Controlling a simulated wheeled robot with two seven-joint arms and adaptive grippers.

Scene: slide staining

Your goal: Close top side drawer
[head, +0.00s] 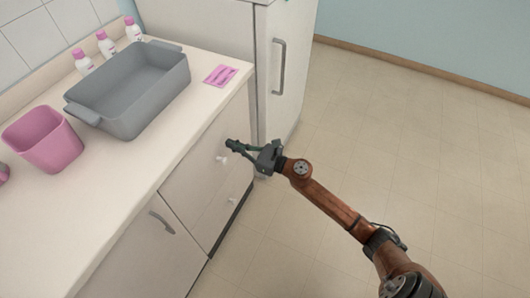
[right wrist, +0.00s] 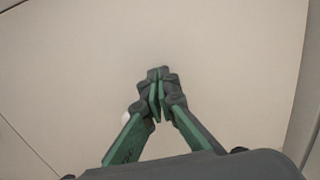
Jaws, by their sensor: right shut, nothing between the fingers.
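The top side drawer (head: 196,162) is the pale front panel under the counter's right end, with a small white knob (head: 222,159). Its front looks about flush with the cabinet; I cannot tell if a small gap is left. My right gripper (head: 231,145) is shut and empty, its fingertips at or very near the drawer front, close to the knob. In the right wrist view, the shut fingers (right wrist: 158,78) point at the pale panel (right wrist: 215,55), and the knob (right wrist: 127,118) is partly hidden behind a finger. Contact is unclear. My left gripper is out of view.
A lower drawer with a white knob (head: 231,201) and a cabinet door with a grey handle (head: 161,221) are below the counter (head: 130,170). A grey basin (head: 140,110), a pink bin (head: 45,140) and bottles stand on top. A white fridge (head: 290,60) stands beyond. The floor at right is clear.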

